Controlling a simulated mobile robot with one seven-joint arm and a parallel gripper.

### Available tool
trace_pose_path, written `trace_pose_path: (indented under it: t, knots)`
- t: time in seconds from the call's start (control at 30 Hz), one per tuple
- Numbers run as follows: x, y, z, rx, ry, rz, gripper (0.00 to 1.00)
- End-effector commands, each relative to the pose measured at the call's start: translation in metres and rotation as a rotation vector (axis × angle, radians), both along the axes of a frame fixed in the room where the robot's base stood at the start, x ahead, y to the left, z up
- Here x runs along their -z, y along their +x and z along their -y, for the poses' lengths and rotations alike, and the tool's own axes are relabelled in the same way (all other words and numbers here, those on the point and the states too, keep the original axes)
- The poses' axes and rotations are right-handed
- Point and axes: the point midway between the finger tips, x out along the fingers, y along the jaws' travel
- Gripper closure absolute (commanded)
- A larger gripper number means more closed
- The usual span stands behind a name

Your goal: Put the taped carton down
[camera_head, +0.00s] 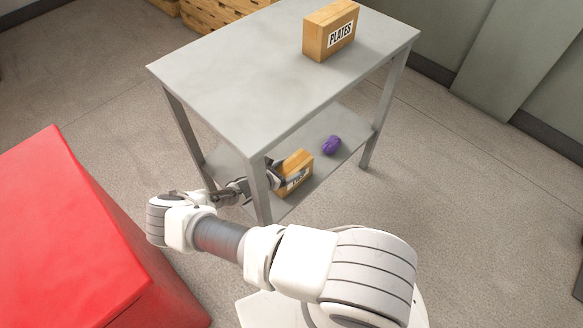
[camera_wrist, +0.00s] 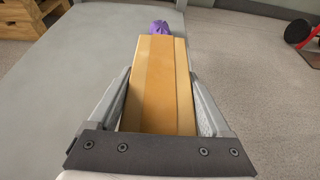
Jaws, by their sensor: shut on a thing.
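In the head view my gripper (camera_head: 278,178) reaches under the table top, and the carton (camera_head: 297,168) is at the lower shelf (camera_head: 322,172) with part of a dark label showing. The fingers press both long sides of the carton. I cannot tell whether its underside touches the shelf.
A purple object (camera_head: 331,145) lies on the lower shelf beyond the carton. A carton marked PLATES (camera_head: 331,30) stands on the grey table top (camera_head: 255,75). Table legs stand close to my arm. A red block (camera_head: 75,235) is at left. Wooden crates (camera_head: 215,15) stand at the back.

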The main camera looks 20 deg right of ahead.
Motion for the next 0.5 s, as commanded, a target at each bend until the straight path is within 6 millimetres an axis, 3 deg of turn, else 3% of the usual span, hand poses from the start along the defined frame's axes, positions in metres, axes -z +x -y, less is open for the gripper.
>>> trace_pose_path:
  t: [0.07, 0.1, 0.2, 0.5]
  knots:
    - [0.0018, 0.0004, 0.0005, 0.0, -0.003, 0.001, 1.0]
    - [0.0018, 0.0, 0.0, 0.0, 0.0, 0.0, 0.12]
    - [0.0016, -0.0001, 0.0, 0.0, 0.0, 0.0, 0.0]
    - [-0.0028, -0.0004, -0.0022, -0.001, 0.001, 0.0, 0.0]
